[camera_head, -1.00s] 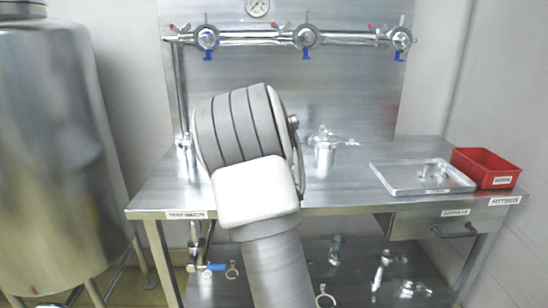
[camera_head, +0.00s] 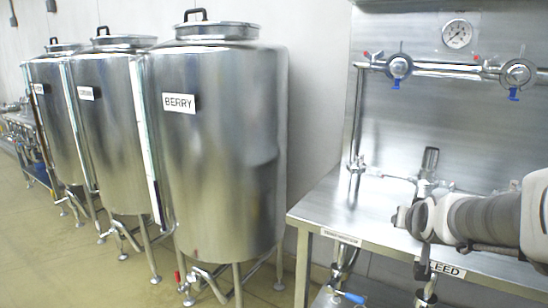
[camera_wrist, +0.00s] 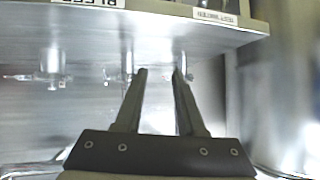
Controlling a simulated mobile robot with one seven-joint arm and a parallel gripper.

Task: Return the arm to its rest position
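My arm reaches in from the right edge in the head view, low over the front of the steel bench (camera_head: 325,205). My gripper shows in the wrist view (camera_wrist: 160,73) with its two dark fingers apart and nothing held between them. In the head view the fingers cannot be made out clearly at the arm's end. The wrist view appears upside down, with the bench's front edge and its labels along the top. A label reading "BLEED" (camera_head: 446,269) is just below my arm in the head view.
A steel tank labelled "BERRY" (camera_head: 215,140) stands left of the bench, with two more tanks behind it. A pipe with blue-handled valves (camera_head: 399,66) and a gauge (camera_head: 457,34) are on the back panel. The floor at left (camera_head: 60,265) is clear.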

